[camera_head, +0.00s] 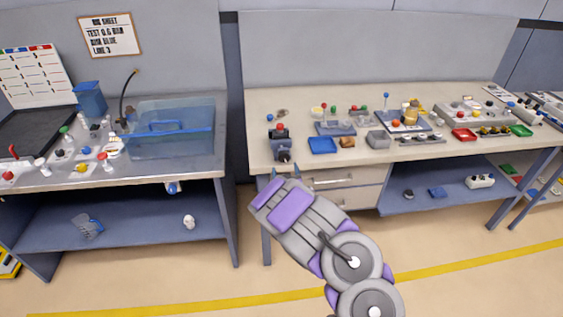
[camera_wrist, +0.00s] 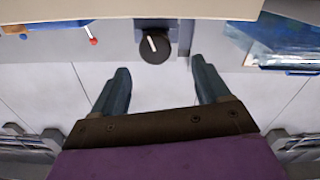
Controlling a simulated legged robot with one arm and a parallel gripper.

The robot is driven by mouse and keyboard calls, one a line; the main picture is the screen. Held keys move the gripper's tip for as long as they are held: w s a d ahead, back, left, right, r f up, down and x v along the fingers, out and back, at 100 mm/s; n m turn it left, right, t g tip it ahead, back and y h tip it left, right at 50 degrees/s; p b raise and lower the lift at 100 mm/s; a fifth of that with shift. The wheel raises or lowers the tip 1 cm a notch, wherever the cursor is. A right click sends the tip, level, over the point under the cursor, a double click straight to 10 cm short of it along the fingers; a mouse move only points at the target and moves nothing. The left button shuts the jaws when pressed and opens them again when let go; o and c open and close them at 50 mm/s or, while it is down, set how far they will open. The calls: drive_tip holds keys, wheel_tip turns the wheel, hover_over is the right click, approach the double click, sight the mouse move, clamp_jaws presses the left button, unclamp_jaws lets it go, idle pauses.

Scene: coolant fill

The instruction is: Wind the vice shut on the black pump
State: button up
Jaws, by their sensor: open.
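The vice (camera_head: 282,153) is a dark blue-grey block at the front left corner of the right bench. A black part with a red top, which looks like the black pump (camera_head: 279,133), sits at its top; I cannot tell how closely the jaws meet it. In the wrist view a round black knob with a white bar (camera_wrist: 153,48), apparently the vice's winding end, faces me. My gripper (camera_head: 285,174) is open and empty, just in front of and below the vice. In the wrist view its fingers (camera_wrist: 161,80) stand apart on either side of the knob's line, short of it.
Blue tray (camera_head: 322,146) and other small parts lie right of the vice. Drawers (camera_head: 335,179) sit under the bench top near my gripper. The left bench holds a clear blue tank (camera_head: 172,130). A floor gap separates the benches.

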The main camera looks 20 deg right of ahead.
sight(284, 158)
drive_tip(key=w+d, duration=0.2)
drive_tip(key=w+d+b, duration=0.1)
drive_tip(key=shift+f, duration=0.25)
drive_tip(key=w, duration=0.1)
drive_tip(key=w+a, duration=0.1)
drive_tip(key=w+b, duration=0.1)
drive_tip(key=shift+w+a+r, duration=0.1)
drive_tip(key=shift+a+r, duration=0.15)
drive_tip(key=shift+a, duration=0.1)
drive_tip(key=shift+w+d, duration=0.3)
drive_tip(key=shift+d, duration=0.1)
drive_tip(key=shift+w+d+f, duration=0.1)
drive_tip(key=shift+d, duration=0.65)
drive_tip(key=shift+a, duration=0.75)
drive_tip(key=c, duration=0.4)
drive_tip(key=shift+d, duration=0.4)
drive_tip(key=c, duration=0.6)
drive_tip(key=shift+a, duration=0.15)
drive_tip(key=shift+c, duration=0.2)
